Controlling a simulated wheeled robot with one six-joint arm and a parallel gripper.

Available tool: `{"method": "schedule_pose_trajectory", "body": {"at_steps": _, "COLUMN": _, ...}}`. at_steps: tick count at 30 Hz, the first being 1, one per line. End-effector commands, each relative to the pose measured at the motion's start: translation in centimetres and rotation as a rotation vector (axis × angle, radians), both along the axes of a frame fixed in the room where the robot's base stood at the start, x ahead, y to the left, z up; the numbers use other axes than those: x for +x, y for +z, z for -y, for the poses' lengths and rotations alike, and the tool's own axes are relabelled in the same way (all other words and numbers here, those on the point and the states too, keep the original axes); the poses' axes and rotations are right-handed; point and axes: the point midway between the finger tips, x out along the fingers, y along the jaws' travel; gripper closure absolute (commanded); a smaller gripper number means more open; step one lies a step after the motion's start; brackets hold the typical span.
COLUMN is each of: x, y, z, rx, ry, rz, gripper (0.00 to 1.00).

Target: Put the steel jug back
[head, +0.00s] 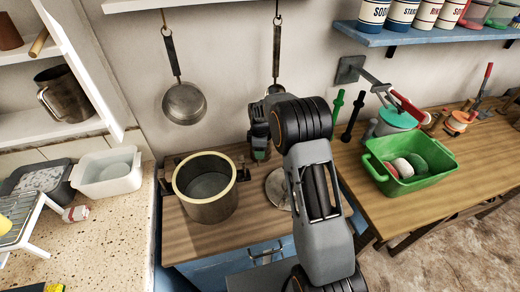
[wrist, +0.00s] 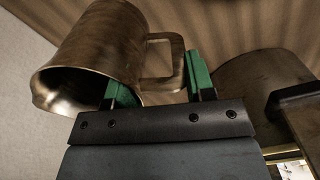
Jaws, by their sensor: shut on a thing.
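In the wrist view a brownish, shiny steel jug (wrist: 95,50) with a squared handle (wrist: 172,48) is at upper left, its open mouth toward the lower left. My gripper (wrist: 160,82) has green-padded fingers and is shut on the jug at its handle side; the exact contact is partly hidden. In the head view my gripper (head: 261,153) is low behind my arm, right of the big pot, and I cannot make out the held jug there. A similar dark metal jug (head: 64,96) with a handle stands on the left shelf (head: 60,124).
Pans (head: 184,104) hang on the wall.

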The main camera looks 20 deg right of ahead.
Motion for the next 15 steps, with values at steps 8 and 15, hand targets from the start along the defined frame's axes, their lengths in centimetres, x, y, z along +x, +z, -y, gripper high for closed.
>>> {"method": "schedule_pose_trajectory", "body": {"at_steps": 8, "x": 0.00, "y": -0.26, "z": -0.01, "rx": 0.000, "ry": 0.000, "rz": 0.000, "gripper": 0.41}}
{"method": "schedule_pose_trajectory", "body": {"at_steps": 15, "x": 0.00, "y": -0.25, "z": -0.01, "rx": 0.000, "ry": 0.000, "rz": 0.000, "gripper": 0.25}}
